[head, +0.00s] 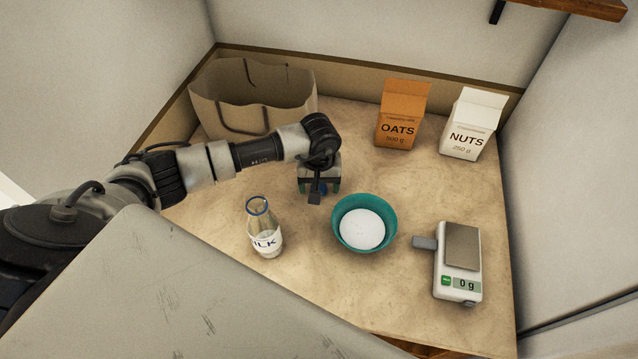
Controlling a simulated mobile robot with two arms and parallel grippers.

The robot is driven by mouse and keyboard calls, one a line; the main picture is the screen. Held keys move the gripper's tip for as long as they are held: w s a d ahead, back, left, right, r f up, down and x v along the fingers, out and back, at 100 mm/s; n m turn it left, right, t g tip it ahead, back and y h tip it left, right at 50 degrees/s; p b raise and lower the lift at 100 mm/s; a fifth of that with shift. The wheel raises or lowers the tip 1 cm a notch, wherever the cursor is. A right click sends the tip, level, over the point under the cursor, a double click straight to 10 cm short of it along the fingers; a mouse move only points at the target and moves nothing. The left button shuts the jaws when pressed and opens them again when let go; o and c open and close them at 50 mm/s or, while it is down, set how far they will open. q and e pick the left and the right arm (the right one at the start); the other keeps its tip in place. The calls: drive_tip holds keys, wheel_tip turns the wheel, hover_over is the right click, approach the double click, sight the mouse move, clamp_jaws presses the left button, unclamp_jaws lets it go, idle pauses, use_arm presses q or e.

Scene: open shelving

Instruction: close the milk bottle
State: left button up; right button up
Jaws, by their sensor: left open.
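The milk bottle (265,241) stands upright on the counter, left of the teal bowl. It is clear glass with a white label. A blue ring shows at its mouth, which looks open. My left gripper (320,188) points down at the counter, behind and to the right of the bottle and apart from it. It is open. A small blue thing shows between its fingers, perhaps the bottle's cap, mostly hidden by the gripper; I cannot tell whether the fingers touch it. My right gripper is not in view.
The teal bowl (342,241) with white contents is close to the gripper's right. A scale (446,277) reading 0 g stands at the right. Behind are a paper bag (232,112), an oats carton (396,128) and a nuts carton (465,143). Walls enclose the counter's back and sides.

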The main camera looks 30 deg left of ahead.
use_arm(q)
drive_tip(key=shift+f, duration=0.3)
drive_tip(key=c, duration=1)
drive_tip(key=shift+r, duration=0.15)
